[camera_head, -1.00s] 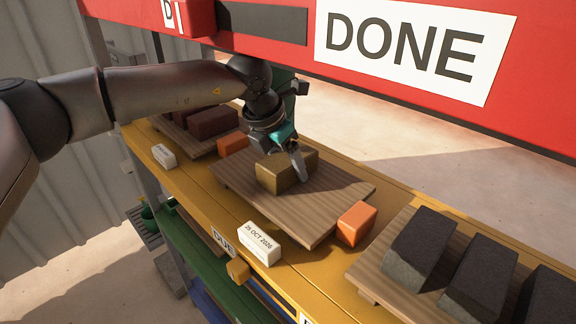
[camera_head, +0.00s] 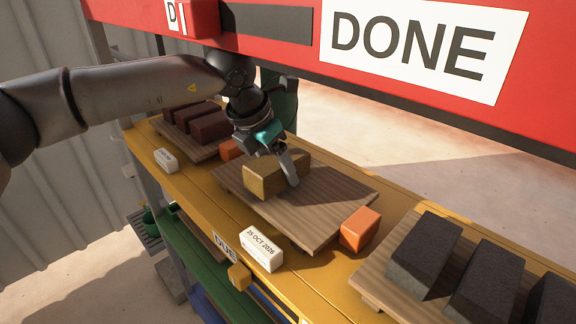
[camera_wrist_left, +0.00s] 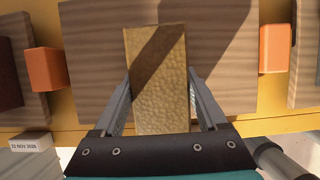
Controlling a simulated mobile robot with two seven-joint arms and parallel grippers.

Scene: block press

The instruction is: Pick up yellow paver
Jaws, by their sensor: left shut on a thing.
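The yellow paver (camera_head: 268,178) is a mustard block over the middle wooden board (camera_head: 318,218) in the head view. My left gripper (camera_head: 288,172) is shut on it, with one finger showing on its near right face. In the left wrist view the yellow paver (camera_wrist_left: 157,75) lies between the two fingers (camera_wrist_left: 160,105), one along each side. I cannot tell whether its underside still touches the board. My right gripper is not in view.
Orange blocks (camera_head: 360,229) stand beside the board at both ends. Dark grey pavers (camera_head: 423,252) lie on a board at right, dark red ones (camera_head: 205,125) at back left. A white date block (camera_head: 261,249) stands at the front edge. The red DONE beam (camera_head: 290,30) runs above.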

